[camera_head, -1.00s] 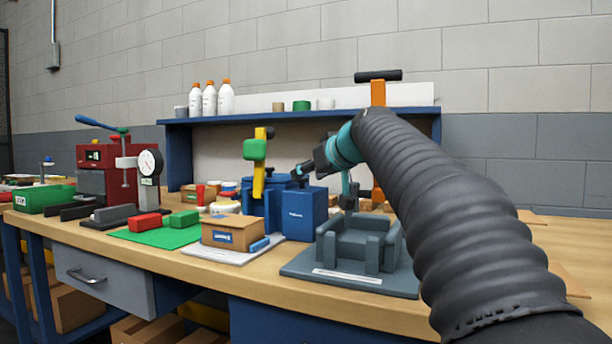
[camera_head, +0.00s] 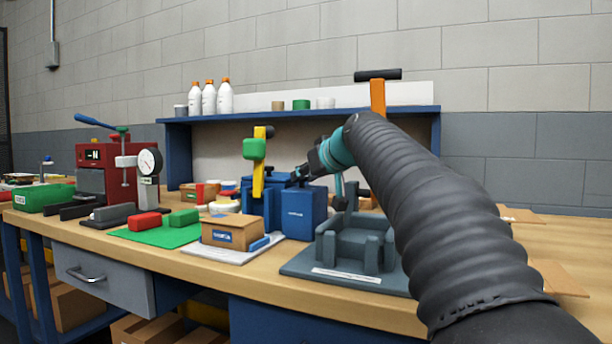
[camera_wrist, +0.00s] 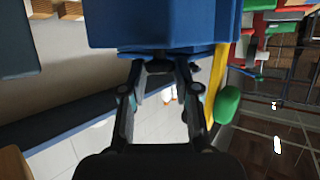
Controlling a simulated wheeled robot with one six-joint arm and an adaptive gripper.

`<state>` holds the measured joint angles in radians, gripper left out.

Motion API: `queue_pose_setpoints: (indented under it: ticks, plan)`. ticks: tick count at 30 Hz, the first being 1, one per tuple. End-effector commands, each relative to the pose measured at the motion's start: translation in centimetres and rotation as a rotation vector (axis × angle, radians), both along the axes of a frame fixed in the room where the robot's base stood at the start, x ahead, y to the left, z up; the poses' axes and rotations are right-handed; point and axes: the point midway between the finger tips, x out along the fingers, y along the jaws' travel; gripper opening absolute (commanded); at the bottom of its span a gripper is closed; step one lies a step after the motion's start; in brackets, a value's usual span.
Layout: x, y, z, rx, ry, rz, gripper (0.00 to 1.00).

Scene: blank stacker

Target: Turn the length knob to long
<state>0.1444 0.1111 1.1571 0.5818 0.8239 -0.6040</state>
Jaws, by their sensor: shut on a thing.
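The blue stacker machine (camera_head: 305,214) stands on the bench, with a yellow lever (camera_head: 258,178) and a green grip (camera_head: 254,149) at its left. My gripper (camera_head: 291,181) reaches in from the right at the machine's upper part. In the wrist view, the fingers of my gripper (camera_wrist: 160,68) come together right at the blue body (camera_wrist: 165,25). They are shut on a small dark part there, which seems to be the length knob. The knob's shape, its marking and its setting are mostly hidden by the fingertips.
A grey fixture (camera_head: 352,245) sits below my arm. A cardboard box (camera_head: 232,231) stands in front of the machine, and a red press (camera_head: 103,160) with a dial gauge stands to the left. A shelf (camera_head: 300,113) runs behind. The green grip (camera_wrist: 228,104) is right of my fingers.

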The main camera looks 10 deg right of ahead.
Motion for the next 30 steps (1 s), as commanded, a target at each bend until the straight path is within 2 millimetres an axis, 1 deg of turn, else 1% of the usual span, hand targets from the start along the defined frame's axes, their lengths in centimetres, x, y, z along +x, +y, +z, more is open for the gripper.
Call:
queue_pose_setpoints:
  ticks: [8,18,30]
  plan:
    - [-0.1,0.3,0.2,-0.001,0.000,-0.066,0.00]
    - [-0.1,0.7,0.4,-0.001,-0.002,-0.234,0.00]
    - [0.0,1.1,0.0,-0.001,-0.004,-0.428,0.00]
